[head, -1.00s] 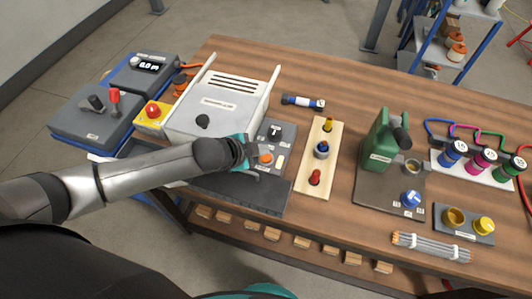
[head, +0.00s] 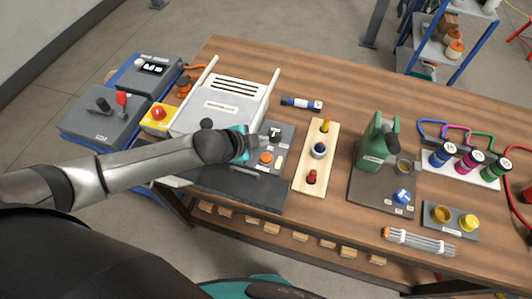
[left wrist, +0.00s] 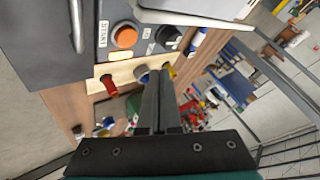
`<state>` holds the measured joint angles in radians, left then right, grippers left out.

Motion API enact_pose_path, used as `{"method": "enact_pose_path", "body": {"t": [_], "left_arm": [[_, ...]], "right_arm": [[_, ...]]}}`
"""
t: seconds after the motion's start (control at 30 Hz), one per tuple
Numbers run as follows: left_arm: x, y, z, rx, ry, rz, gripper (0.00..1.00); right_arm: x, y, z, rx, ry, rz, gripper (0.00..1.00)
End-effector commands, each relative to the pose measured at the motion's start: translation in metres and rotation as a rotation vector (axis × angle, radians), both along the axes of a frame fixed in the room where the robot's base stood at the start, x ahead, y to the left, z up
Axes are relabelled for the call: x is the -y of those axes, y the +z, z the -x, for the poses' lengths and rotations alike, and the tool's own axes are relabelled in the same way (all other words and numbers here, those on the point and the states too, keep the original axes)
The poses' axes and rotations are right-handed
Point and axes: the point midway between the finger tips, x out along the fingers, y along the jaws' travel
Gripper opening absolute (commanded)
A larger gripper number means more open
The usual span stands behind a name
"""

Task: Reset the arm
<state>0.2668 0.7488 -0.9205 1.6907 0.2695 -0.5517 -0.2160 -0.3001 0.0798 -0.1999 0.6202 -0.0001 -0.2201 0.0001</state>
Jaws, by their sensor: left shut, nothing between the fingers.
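My left gripper (head: 256,143) is shut and empty. My right gripper is not in view.
A grey unit with a red lever (head: 121,100) and a yellow box with a red button (head: 158,114) stand left. Bare wood lies behind the can.

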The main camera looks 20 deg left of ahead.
Motion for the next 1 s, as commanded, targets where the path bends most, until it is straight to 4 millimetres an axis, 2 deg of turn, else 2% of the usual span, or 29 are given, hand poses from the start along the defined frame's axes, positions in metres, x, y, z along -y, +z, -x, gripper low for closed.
{"method": "enact_pose_path", "body": {"t": [0.7, 0.83, 1.0], "left_arm": [[0.002, -0.001, 0.001, -0.003, 0.002, 0.003, 0.0], [0.021, 0.001, 0.014, -0.033, 0.026, 0.04, 0.0], [0.058, 0.016, 0.053, -0.133, 0.153, 0.14, 0.0]], "right_arm": [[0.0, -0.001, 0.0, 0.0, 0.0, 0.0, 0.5], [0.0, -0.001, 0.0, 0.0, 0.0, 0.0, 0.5], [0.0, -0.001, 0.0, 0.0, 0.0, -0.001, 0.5]]}}
